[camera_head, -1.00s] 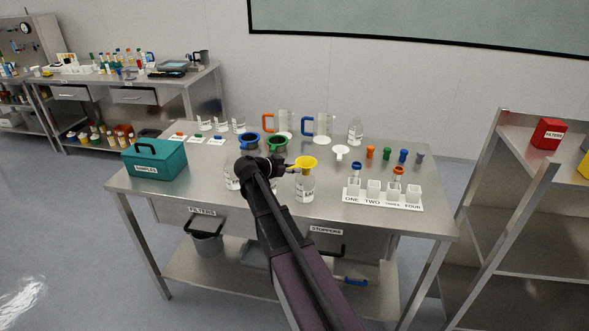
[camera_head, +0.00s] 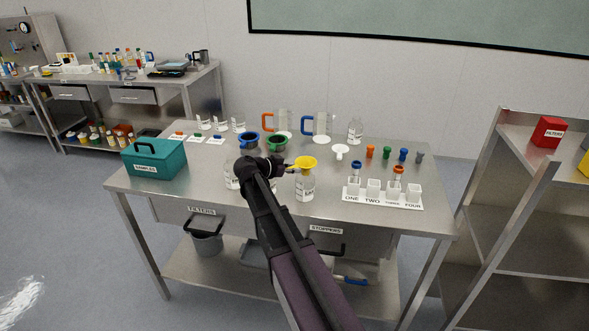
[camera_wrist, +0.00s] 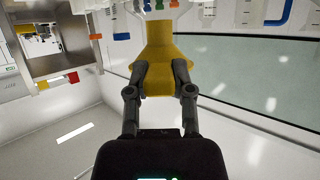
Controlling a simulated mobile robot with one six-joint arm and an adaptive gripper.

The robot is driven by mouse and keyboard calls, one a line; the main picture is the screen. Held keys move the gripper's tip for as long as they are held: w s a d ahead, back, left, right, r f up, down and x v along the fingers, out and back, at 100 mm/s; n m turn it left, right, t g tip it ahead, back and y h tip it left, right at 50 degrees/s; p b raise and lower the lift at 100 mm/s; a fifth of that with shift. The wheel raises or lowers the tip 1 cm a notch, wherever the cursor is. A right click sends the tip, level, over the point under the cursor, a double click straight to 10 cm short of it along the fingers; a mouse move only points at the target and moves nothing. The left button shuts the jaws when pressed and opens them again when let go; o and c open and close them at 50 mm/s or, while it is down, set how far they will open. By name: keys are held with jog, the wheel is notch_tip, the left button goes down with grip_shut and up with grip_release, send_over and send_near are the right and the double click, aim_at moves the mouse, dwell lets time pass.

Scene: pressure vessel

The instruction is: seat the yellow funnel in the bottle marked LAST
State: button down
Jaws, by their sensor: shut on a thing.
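The yellow funnel (camera_head: 305,162) is at the mouth of a clear bottle (camera_head: 305,187) near the front middle of the bench. The bottle's label is partly legible and I cannot read it for certain. My gripper (camera_head: 288,168) reaches the funnel from the left. In the wrist view my gripper's fingers (camera_wrist: 162,78) are shut on the sides of the yellow funnel (camera_wrist: 160,70). The funnel is in line with the bottle (camera_wrist: 157,14). I cannot tell how deep its stem sits in the neck.
Another bottle (camera_head: 232,178) stands left of my arm, partly hidden. A white rack (camera_head: 383,200) marked ONE to FOUR is to the right. Blue (camera_head: 249,139) and green (camera_head: 277,142) ring-shaped items and a white funnel (camera_head: 341,151) lie behind. The teal box (camera_head: 154,160) is at the left.

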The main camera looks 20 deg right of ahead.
jog(key=shift+c, duration=2.1)
grip_release()
jog(key=shift+w+r, duration=0.1)
jog(key=shift+r, duration=0.05)
